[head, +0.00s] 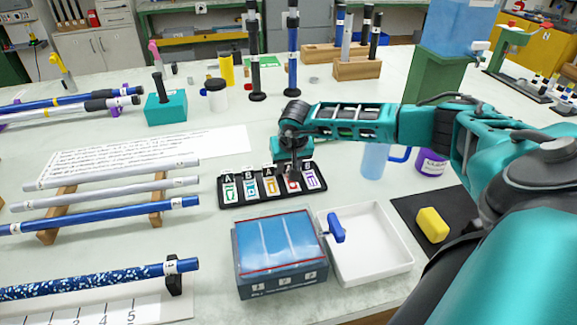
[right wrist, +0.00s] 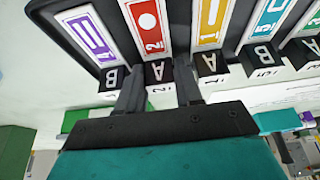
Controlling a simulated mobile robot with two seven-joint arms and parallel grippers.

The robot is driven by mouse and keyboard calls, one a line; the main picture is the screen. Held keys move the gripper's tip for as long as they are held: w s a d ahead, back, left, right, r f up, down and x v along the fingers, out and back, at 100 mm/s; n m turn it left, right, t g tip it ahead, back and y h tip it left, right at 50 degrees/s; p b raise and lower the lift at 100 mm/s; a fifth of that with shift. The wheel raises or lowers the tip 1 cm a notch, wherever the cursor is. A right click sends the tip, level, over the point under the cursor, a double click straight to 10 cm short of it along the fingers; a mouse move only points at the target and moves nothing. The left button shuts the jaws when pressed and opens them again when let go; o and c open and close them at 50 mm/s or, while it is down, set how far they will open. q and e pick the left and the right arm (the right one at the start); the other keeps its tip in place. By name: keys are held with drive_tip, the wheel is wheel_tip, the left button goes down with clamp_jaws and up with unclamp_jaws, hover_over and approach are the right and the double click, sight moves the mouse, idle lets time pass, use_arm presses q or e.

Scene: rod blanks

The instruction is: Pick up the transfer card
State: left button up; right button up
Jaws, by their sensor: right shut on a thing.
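A black rack (head: 246,203) on the table holds a row of several upright-labelled cards in different colours. The red card (head: 293,185) stands second from the right in the head view, and it also shows in the right wrist view (right wrist: 151,24), with a white dot and a label reading A 2. My right gripper (right wrist: 160,88) reaches down to the rack from behind, its fingers on either side of the red card's label, shut on that card. The card still appears to sit in its slot. Which card is called the transfer card, I cannot read. My left gripper is not in view.
The yellow card (head: 271,187) and purple card (head: 311,178) flank the red one closely. In front stand a blue-topped box (head: 280,285) and a white tray (head: 385,265) with a blue-handled tool (head: 336,228). Rods on wooden rests (head: 157,212) lie left. A blue mug (head: 374,160) stands right.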

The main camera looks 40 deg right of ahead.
wheel_tip(320, 180, up, 20)
drive_tip(key=p, duration=0.1)
idle(0.5)
